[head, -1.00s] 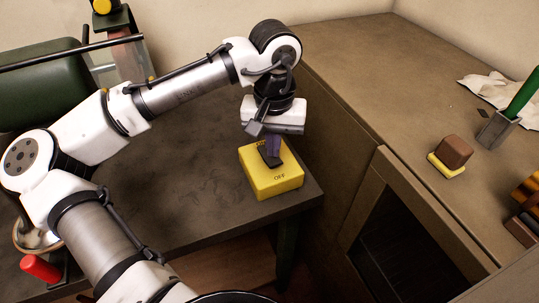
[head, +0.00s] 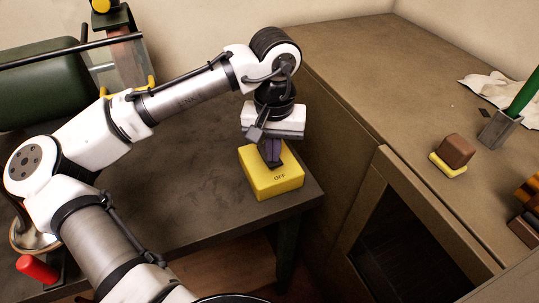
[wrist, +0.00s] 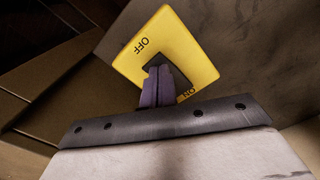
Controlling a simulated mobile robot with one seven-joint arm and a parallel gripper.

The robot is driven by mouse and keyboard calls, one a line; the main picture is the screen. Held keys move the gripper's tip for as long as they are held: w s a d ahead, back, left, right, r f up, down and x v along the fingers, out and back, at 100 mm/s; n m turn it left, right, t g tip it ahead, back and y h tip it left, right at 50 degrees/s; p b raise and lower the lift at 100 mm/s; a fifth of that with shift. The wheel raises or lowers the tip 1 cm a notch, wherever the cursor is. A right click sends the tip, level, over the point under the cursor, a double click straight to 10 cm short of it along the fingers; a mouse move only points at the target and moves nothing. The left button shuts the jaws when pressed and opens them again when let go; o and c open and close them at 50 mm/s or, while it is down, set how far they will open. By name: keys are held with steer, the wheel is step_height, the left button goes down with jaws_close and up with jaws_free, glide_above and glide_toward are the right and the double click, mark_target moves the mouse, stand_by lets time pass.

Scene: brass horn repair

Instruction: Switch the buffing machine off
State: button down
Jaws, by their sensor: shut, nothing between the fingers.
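A yellow switch box (head: 268,183) sits at the right end of the dark bench; it also fills the top of the wrist view (wrist: 192,50). Its black rocker (wrist: 180,77) shows beside my fingers, between the OFF and ON labels. My gripper (head: 272,163) points down at the box with its purple fingers closed and empty. In the wrist view, the fingertips (wrist: 158,72) overlap the rocker and the ON side. Contact and the rocker's tilt cannot be told. A large green rounded machine body (head: 40,88), perhaps the buffing machine, stands at the left.
The dark bench (head: 190,190) is clear around the box. A brown cabinet (head: 345,75) rises close on the right, bearing a brown block (head: 456,149), a grey holder (head: 497,130) and a white cloth (head: 490,86).

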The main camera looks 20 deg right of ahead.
steer(key=shift+f, duration=0.2)
steer(key=shift+r, duration=0.1)
step_height(320, 180, up, 7)
steer(key=p, duration=0.7)
stand_by(0.6)
